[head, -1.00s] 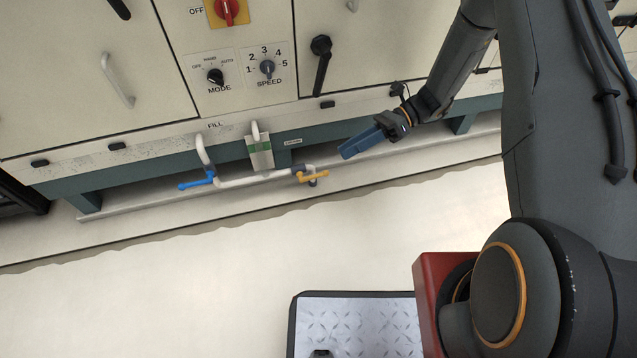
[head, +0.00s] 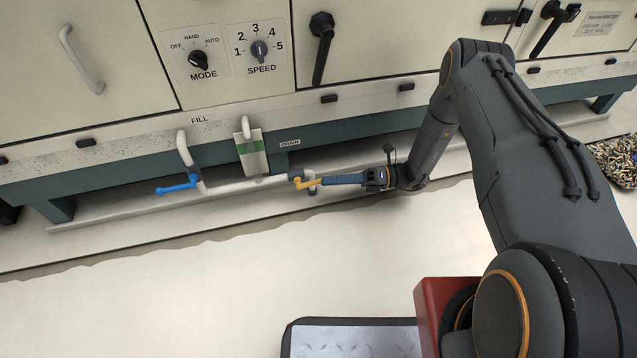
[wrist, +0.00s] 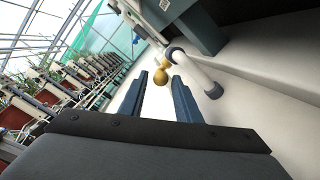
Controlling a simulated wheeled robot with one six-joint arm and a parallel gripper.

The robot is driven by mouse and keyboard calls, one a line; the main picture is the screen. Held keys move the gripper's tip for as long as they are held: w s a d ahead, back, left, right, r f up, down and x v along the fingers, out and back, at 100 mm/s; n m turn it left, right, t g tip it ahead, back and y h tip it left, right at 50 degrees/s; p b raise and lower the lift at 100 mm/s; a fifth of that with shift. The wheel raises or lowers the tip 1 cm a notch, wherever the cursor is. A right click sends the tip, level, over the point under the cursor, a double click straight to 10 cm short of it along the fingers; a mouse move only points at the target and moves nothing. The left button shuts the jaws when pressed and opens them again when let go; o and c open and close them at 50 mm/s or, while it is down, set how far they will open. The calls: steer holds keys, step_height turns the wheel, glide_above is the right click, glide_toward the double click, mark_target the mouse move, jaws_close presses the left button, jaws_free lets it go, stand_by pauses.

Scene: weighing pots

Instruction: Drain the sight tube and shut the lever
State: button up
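The yellow drain lever (head: 311,183) sits on the valve at the right end of the white pipe (head: 232,187), below the DRAIN label. The sight tube (head: 245,127) rises from this pipe in front of a white card with a green band (head: 251,152); its liquid level cannot be made out. My gripper (head: 330,180) points left at the lever, its blue fingers overlapping the lever's right end in the head view. In the wrist view my gripper (wrist: 160,76) is open, with the yellow lever (wrist: 161,77) at or just beyond the gap between the fingertips. Contact cannot be told.
A blue lever (head: 178,186) sits on the FILL side, left of the sight tube. The teal machine base (head: 110,180) runs behind the pipe. The pale floor (head: 200,290) in front is clear. A mat (head: 350,340) lies at the bottom.

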mark_target(319, 180)
steer(key=shift+s+a+b, duration=0.2)
steer(key=shift+a+b, duration=0.25)
steer(key=shift+a, duration=1.45)
jaws_close()
